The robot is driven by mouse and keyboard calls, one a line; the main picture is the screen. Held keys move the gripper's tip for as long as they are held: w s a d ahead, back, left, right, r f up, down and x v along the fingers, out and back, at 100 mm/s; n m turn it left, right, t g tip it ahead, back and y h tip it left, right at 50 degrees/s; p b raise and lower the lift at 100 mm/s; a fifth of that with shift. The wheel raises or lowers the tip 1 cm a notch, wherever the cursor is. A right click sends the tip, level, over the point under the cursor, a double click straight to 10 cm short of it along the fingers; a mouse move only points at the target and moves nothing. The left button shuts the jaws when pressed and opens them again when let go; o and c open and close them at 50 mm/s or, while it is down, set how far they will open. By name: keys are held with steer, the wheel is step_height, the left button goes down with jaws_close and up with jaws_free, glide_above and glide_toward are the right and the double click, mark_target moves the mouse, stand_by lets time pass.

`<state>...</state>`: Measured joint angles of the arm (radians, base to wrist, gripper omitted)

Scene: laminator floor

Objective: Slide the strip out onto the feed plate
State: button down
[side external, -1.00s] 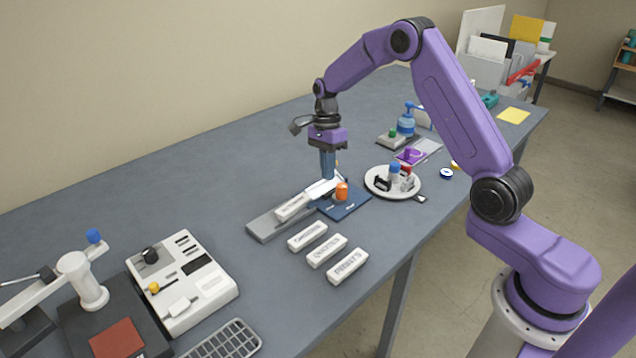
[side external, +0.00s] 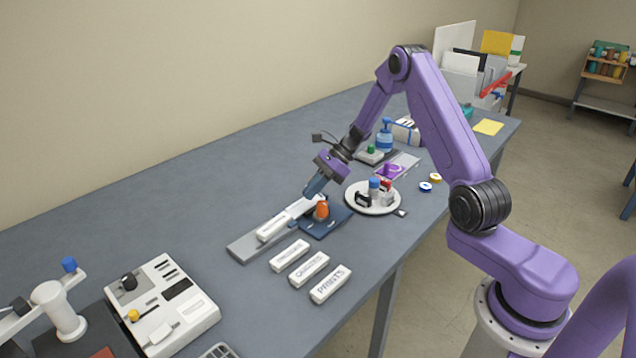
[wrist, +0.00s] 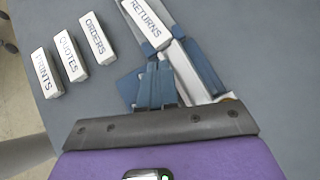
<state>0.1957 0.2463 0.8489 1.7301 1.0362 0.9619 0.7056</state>
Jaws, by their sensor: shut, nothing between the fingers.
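My gripper (side external: 311,192) is shut and empty, tilted, with its blue fingertips low beside a white strip-like piece (side external: 303,205). The shut fingers also show in the wrist view (wrist: 157,70). There a pale strip (wrist: 187,72) runs between blue side pieces, just right of the fingers. A white block marked RETURNS (wrist: 146,22) lies at its far end. In the side view this white block (side external: 273,228) lies on a long grey plate (side external: 243,248). A dark blue plate with an orange knob (side external: 321,211) sits beside the fingers. I cannot tell whether the fingertips touch the strip.
White blocks marked ORDERS (wrist: 98,38), QUOTES (wrist: 71,58) and PRINTS (wrist: 46,74) lie in a row in front. A round white tray (side external: 354,204) with stamps stands right of the gripper. A white device (side external: 190,310) is at front left.

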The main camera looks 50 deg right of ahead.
mark_target(284, 216)
steer(key=shift+x, duration=2.65)
steer(key=shift+w+a, duration=0.2)
steer(key=shift+a, duration=0.35)
steer(key=shift+w+a, duration=0.25)
steer(key=shift+a, duration=0.3)
steer(key=shift+d+r, duration=0.1)
